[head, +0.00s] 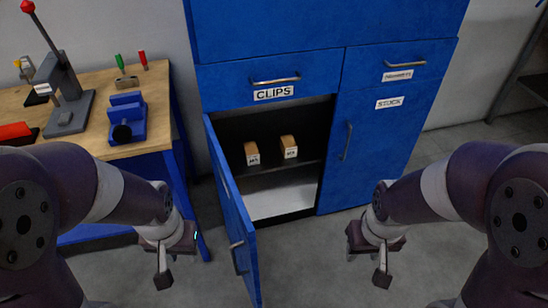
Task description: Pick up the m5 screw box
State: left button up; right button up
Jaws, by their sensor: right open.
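Two small brown cardboard boxes with white labels stand on the shelf inside the open blue cabinet. One is the left box (252,150) and the other the right box (289,143); the label print is too small to tell surely which is M5. My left gripper (172,263) hangs empty in front of the workbench, left of the open door. I cannot tell how far its fingers are apart. My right gripper (368,266) is open and empty over the floor, in front of the cabinet's right side. Both grippers are well apart from the boxes.
The open cabinet door (232,212) juts toward me between my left gripper and the shelf (275,167). A CLIPS drawer (270,82) is shut above the opening, and the STOCK door (375,150) is shut beside it. A wooden workbench (150,90) with tools stands left.

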aim_at(251, 152)
jog(key=i+l+u, duration=0.1)
jog(key=i+l, duration=0.35)
jog(key=l, duration=0.2)
jog(key=i+l+u, duration=0.15)
jog(key=l, duration=0.2)
jog(key=i+l+u, duration=0.1)
jog(key=i+l, duration=0.35)
jog(key=l, duration=0.25)
jog(key=i+j+u, duration=0.2)
jog(key=i, duration=0.5)
